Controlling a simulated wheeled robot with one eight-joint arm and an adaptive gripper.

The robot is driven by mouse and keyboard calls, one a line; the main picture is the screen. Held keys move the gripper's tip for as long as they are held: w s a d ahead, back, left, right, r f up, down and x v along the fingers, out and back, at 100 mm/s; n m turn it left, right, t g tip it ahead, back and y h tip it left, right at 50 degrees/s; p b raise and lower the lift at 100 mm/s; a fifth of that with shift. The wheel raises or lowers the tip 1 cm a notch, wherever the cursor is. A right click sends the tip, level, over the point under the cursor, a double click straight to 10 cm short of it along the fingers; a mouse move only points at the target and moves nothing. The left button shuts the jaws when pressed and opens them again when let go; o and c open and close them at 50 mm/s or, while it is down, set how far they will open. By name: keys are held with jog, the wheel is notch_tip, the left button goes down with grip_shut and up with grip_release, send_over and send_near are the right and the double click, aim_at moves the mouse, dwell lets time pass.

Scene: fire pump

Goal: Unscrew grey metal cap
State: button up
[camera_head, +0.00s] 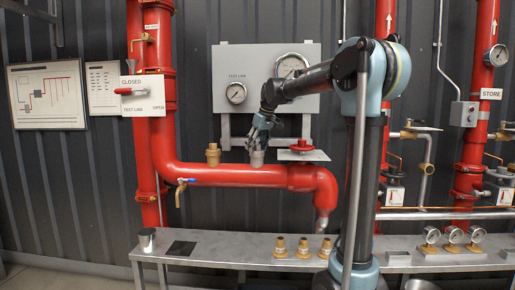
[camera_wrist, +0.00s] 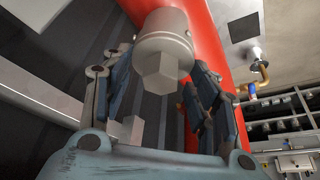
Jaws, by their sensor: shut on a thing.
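The grey metal cap (camera_head: 257,158) sits upright on top of the red horizontal pipe (camera_head: 230,175). In the wrist view the cap (camera_wrist: 163,40) is a grey cylinder with a smaller square-looking head facing me. My gripper (camera_head: 256,143) reaches down to the cap from above. In the wrist view my gripper's (camera_wrist: 165,85) two blue-grey fingers lie on either side of the cap. It is shut on the cap; the exact contact points are hard to see.
A brass fitting (camera_head: 213,154) stands on the pipe left of the cap. A red handwheel (camera_head: 302,146) on a grey plate is to the right. The gauge panel (camera_head: 262,60) is behind. The bench (camera_head: 220,245) below holds several brass fittings (camera_head: 303,247) and a metal cup (camera_head: 147,240).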

jog(key=n+g, duration=0.1)
jog(key=n, duration=0.2)
jog(key=n+g+y, duration=0.1)
jog(key=n, duration=0.2)
jog(key=shift+n, duration=0.3)
jog(key=shift+n, duration=0.4)
jog(key=n+g, duration=0.2)
jog(key=n, duration=0.3)
jog(key=shift+d+n+g, duration=0.1)
jog(key=shift+n+g, duration=0.4)
jog(key=shift+n, duration=0.4)
jog(key=shift+r, duration=2.95)
